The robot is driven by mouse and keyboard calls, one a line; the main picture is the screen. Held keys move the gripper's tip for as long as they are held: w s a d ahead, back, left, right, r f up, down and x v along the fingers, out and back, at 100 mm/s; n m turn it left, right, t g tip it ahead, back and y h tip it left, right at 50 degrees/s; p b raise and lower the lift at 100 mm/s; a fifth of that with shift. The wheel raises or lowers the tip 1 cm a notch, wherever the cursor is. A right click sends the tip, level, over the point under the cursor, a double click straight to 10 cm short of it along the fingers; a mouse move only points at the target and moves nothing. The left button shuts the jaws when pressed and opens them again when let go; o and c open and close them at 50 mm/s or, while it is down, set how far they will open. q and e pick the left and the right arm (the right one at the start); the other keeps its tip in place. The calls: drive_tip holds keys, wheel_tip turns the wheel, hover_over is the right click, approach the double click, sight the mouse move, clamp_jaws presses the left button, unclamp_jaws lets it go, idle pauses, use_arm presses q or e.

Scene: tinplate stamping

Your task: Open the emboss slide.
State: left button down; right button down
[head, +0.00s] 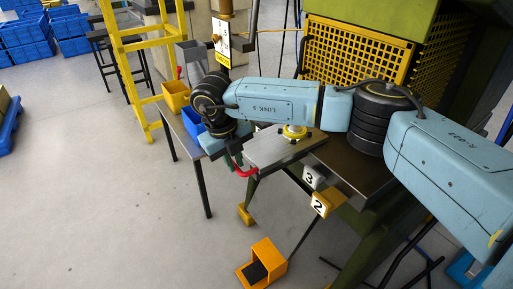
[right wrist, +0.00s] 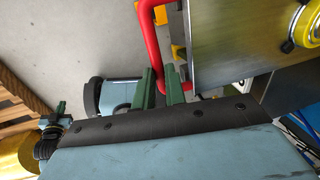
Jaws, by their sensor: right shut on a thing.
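The emboss slide is a grey metal plate (head: 272,149) at the left edge of the press table, with a round yellow-ringed knob (head: 293,132) on top. Its red bar handle (head: 246,173) is at its near left end. In the right wrist view the plate (right wrist: 232,42) is at upper right and the handle (right wrist: 150,30) bends down beside it. My right gripper (right wrist: 161,88) has its green fingers shut on the red handle. In the head view its wrist hides most of the gripper (head: 240,168).
An orange foot pedal (head: 263,264) stands on the floor below. Yellow (head: 176,95) and blue (head: 193,121) bins sit behind my wrist.

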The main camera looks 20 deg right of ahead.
drive_tip(key=a, duration=0.3)
drive_tip(key=shift+s+a, duration=0.15)
drive_tip(key=shift+s, duration=0.25)
use_arm(q)
drive_tip(key=shift+s+a+f, duration=0.1)
drive_tip(key=shift+a+f, duration=0.05)
drive_tip(key=shift+f, duration=0.05)
use_arm(e)
drive_tip(key=c, duration=1.5)
unclamp_jaws()
drive_tip(key=shift+o, duration=0.2)
